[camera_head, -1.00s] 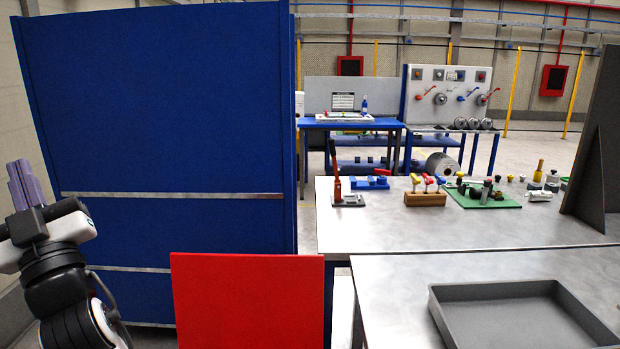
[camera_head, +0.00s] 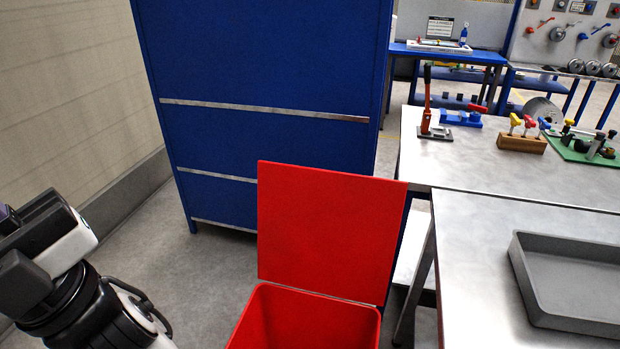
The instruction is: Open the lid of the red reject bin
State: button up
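The red reject bin (camera_head: 305,322) stands on the floor at the bottom centre of the head view. Its red lid (camera_head: 328,225) stands up steeply at the bin's far edge, and the bin's mouth is uncovered. I can see into the upper part of the bin; its lower part is cut off by the frame. My arm shows at the lower left, apart from the bin and to its left. Only a small part of my gripper (camera_head: 8,218) shows at the left edge, and its fingertips are out of frame.
A tall blue cabinet (camera_head: 265,60) stands behind the bin. Metal tables (camera_head: 480,230) are close to the bin's right, with a grey tray (camera_head: 570,315) on the nearer one. Free floor (camera_head: 190,285) lies between my arm and the bin.

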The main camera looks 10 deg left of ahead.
aim_at(335, 234)
jog(key=u, duration=1.3)
jog(key=i+j+u, duration=0.1)
jog(key=j+u, duration=0.15)
jog(key=j, duration=0.2)
jog(key=i+j+u, duration=0.25)
jog(key=j, duration=0.15)
jog(key=i+j+u, duration=0.1)
jog(key=i+j, duration=0.2)
jog(key=j, duration=0.15)
jog(key=i+j+u, duration=0.1)
jog(key=i+j, duration=0.2)
jog(key=i+j+z, duration=0.25)
jog(key=i, duration=0.25)
jog(key=i+j+z, duration=0.25)
jog(key=i, duration=0.3)
jog(key=i+l+z, duration=0.1)
jog(key=i+z, duration=0.85)
jog(key=i+l+z, duration=0.1)
jog(key=i+z, duration=0.35)
jog(key=i+j+z, duration=0.1)
jog(key=i+z, duration=0.65)
jog(key=i+l+z, duration=0.1)
jog(key=z, duration=0.25)
jog(key=i+j+z, duration=0.1)
jog(key=i+z, duration=0.6)
jog(key=z, duration=0.35)
jog(key=i, duration=0.05)
